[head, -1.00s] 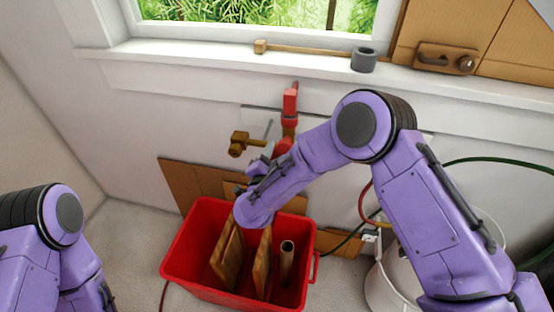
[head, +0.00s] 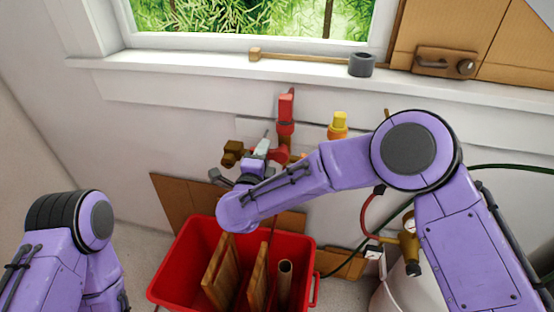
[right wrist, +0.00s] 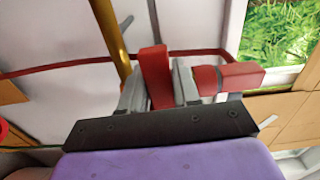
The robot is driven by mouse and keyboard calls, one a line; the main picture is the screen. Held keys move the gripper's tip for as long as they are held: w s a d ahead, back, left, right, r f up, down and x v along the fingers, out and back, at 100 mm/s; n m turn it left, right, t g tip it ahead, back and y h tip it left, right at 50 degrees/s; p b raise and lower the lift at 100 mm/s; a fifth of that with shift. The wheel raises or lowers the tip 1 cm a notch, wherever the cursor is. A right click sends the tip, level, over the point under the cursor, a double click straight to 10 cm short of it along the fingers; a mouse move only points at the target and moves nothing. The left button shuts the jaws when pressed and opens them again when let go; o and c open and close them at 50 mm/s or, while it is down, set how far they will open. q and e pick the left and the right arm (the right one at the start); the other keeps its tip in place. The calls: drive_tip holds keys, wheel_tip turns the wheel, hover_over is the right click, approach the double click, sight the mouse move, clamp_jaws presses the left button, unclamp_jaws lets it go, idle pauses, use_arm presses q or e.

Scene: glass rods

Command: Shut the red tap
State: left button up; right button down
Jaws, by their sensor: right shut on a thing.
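The red tap (head: 286,112) stands upright on the wall below the window sill, with more red parts just under it beside my right gripper. My right gripper (head: 262,147) is at these lower red parts, in front of the wall. In the right wrist view, a red bar (right wrist: 154,75), seemingly the tap's handle, stands between the two grey fingers of the right gripper (right wrist: 158,88). The fingers are shut on it. Another red block (right wrist: 240,76) lies just right of the fingers. My right forearm hides part of the pipework. My left arm shows at the lower left, but its gripper is out of view.
A brass tap (head: 233,152) is close left of my right gripper. A yellow tap (head: 338,124) is to its right. A red bin (head: 170,282) with wooden boards stands below. A mallet (head: 361,64) lies on the sill. A brass valve with a gauge (head: 409,243) is at the right.

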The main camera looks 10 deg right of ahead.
idle(0.5)
drive_tip(key=c, duration=0.9)
unclamp_jaws()
drive_tip(key=shift+r, duration=0.1)
drive_tip(key=b+v, duration=0.2)
drive_tip(key=v, duration=0.8)
drive_tip(key=shift+s+a, duration=0.2)
drive_tip(key=shift+s, duration=0.05)
